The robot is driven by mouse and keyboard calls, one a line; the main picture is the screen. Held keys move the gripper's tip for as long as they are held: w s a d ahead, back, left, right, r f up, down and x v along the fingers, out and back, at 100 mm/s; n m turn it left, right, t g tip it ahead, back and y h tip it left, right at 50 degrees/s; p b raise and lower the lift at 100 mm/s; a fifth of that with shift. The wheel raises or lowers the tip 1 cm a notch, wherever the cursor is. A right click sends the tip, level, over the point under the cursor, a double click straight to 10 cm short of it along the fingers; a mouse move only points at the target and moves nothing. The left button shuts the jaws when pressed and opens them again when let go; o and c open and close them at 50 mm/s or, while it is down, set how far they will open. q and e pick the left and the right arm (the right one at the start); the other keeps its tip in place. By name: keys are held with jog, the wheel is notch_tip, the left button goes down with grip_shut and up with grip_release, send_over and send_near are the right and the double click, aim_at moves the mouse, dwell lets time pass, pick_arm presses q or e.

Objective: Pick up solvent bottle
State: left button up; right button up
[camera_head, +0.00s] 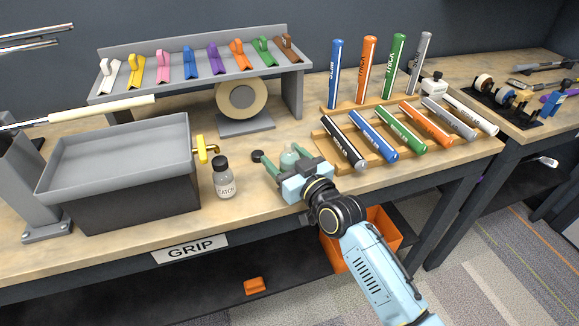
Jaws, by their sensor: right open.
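A second bottle (224,182), clear with a black cap and a label ending in "ATOR", stands upright to the left. My left gripper is not in view.
A round black cap (257,156) lies just left of the gripper. A grey tray (115,160) with a yellow tap (204,150) stands at left. A tape roll (241,99) is behind. Wooden racks of coloured grips (373,137) stand to the right.

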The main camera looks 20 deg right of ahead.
jog(key=shift+c, duration=0.4)
jog(key=c, duration=1)
jog(key=shift+r, duration=0.15)
